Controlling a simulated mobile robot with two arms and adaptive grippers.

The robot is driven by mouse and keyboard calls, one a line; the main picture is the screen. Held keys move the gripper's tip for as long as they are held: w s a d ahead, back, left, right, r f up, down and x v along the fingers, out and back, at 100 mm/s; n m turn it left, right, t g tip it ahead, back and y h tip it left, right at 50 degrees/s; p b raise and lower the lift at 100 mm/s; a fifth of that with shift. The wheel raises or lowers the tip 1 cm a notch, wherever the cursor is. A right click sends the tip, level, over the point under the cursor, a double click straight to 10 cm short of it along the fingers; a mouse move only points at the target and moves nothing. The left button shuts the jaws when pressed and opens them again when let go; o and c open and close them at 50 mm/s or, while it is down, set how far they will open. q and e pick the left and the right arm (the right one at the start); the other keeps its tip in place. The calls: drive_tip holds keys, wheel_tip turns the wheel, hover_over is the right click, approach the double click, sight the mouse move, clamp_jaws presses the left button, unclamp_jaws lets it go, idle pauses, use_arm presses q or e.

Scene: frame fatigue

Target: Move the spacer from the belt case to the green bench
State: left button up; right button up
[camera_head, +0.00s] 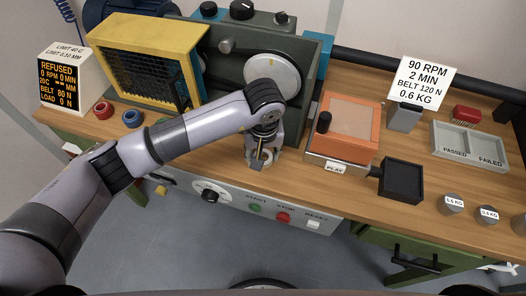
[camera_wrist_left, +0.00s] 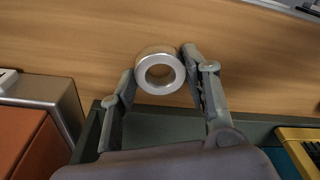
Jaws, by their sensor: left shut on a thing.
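The spacer is a silvery ring (camera_wrist_left: 160,71), seen between my left fingertips in the left wrist view. My left gripper (camera_head: 262,157) is shut on it, low at the bench's wooden top, in front of the belt case. Whether the spacer touches the wood is hard to tell. In the head view the fingers mostly hide the spacer. The belt case (camera_head: 312,58) is a dark grey-green housing with a pale round pulley (camera_head: 272,76). The bench (camera_head: 330,197) has a wooden top and green sides. My right gripper is not in view.
A yellow guard (camera_head: 150,35) stands left of the case. An orange box (camera_head: 349,125) with a dark knob and a black tray (camera_head: 401,181) stand to the right. A control panel (camera_head: 240,205) runs along the front edge.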

use_arm(q)
drive_tip(key=shift+f, duration=0.15)
drive_tip(key=o, duration=1.2)
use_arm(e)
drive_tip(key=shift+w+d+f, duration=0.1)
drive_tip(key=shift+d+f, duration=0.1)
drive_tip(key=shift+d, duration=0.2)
use_arm(q)
drive_tip(key=shift+r, duration=0.3)
wheel_tip(320, 180, up, 12)
drive_tip(key=s+b, duration=0.1)
drive_tip(key=b, duration=0.1)
drive_tip(key=shift+s+b, duration=0.2)
drive_tip(key=shift+b, duration=0.2)
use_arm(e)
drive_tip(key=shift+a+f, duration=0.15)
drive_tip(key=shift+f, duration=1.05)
use_arm(q)
drive_tip(key=shift+d+f, duration=0.1)
drive_tip(key=shift+f, duration=0.05)
